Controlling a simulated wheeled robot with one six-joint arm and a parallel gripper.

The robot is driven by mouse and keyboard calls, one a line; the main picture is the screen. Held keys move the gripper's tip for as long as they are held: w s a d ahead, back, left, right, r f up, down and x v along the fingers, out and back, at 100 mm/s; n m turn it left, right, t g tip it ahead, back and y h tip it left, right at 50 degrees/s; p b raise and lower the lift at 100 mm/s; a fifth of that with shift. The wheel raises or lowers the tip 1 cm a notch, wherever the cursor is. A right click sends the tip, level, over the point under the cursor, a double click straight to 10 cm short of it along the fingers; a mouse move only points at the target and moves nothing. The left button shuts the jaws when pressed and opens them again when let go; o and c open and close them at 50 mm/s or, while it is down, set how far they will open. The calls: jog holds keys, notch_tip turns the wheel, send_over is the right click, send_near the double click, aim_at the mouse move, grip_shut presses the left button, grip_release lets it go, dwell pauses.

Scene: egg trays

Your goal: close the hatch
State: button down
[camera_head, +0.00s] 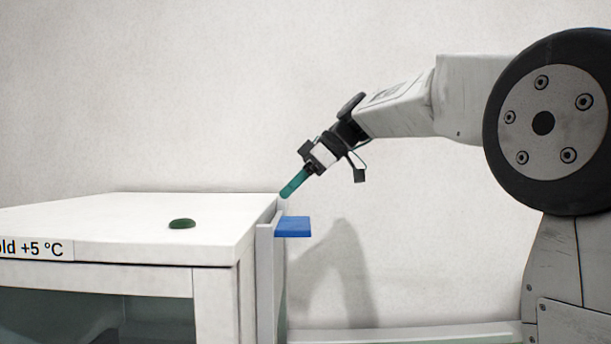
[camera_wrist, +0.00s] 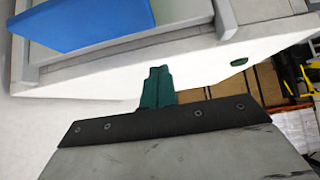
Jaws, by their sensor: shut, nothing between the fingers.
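The hatch shows as a grey-framed panel (camera_head: 265,285) on the right side of a white box (camera_head: 130,217) in the head view. A flat blue handle (camera_head: 294,226) sticks out to the right near its top. In the wrist view the blue handle (camera_wrist: 85,25) and the grey frame (camera_wrist: 130,43) fill the upper left. I cannot tell how far open the hatch is. My gripper (camera_head: 289,190) has teal fingers, shut and empty, pointing down-left just above the box's right top edge and above the handle. The shut fingers also show in the wrist view (camera_wrist: 157,80).
A dark green oval piece (camera_head: 182,224) lies on the box top. A plain wall stands behind. Open air surrounds my gripper.

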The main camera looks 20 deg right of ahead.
aim_at(282, 230)
jog(key=x, duration=0.3)
jog(key=shift+f, duration=0.35)
notch_tip(282, 230, down, 3)
jog(key=shift+r, duration=0.1)
jog(key=shift+f, duration=0.25)
jog(key=shift+f, duration=0.1)
